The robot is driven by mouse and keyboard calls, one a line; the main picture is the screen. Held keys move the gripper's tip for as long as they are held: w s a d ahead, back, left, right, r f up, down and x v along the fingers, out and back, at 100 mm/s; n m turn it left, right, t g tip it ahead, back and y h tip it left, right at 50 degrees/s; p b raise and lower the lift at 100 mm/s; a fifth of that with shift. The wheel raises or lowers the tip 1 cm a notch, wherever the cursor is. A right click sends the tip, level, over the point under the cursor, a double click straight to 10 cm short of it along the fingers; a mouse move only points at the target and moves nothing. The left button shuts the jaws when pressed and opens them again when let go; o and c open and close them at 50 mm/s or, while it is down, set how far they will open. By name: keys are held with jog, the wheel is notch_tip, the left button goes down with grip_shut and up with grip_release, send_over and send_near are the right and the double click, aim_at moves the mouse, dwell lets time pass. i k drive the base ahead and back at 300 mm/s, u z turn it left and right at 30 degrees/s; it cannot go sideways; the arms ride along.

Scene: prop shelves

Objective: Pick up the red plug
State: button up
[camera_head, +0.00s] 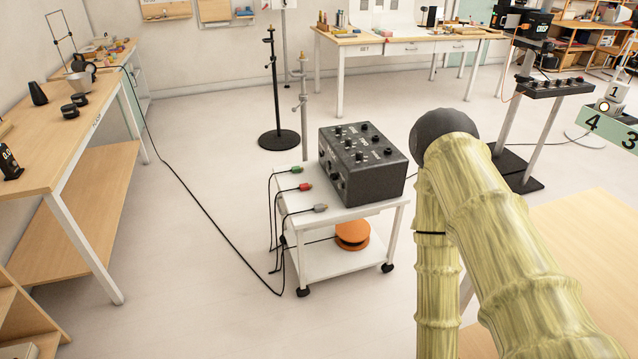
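The red plug (305,187) lies on the top of a small white wheeled cart (345,212), near its left edge. A black cable runs from it over that edge. A green plug (296,170) lies behind it and a grey plug (320,207) in front of it, apart from it. A dark box with several knobs (362,165) stands on the cart just right of the plugs. My gripper is out of view; only yellow-green ribbed links of my arm show, right of the cart.
An orange spool (352,235) sits on the cart's lower shelf. Black cables hang and trail across the floor on the left. A wooden workbench (60,120) stands at left, black stand (279,139) behind the cart, and wooden surface (580,250) at right. Floor between bench and cart is mostly clear.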

aim_at(303, 186)
jog(key=u, duration=0.55)
jog(key=k, duration=0.65)
jog(key=u, duration=0.9)
jog(key=i, duration=2.8)
jog(key=z, duration=1.7)
jog(key=i, duration=0.65)
jog(key=z, duration=0.5)
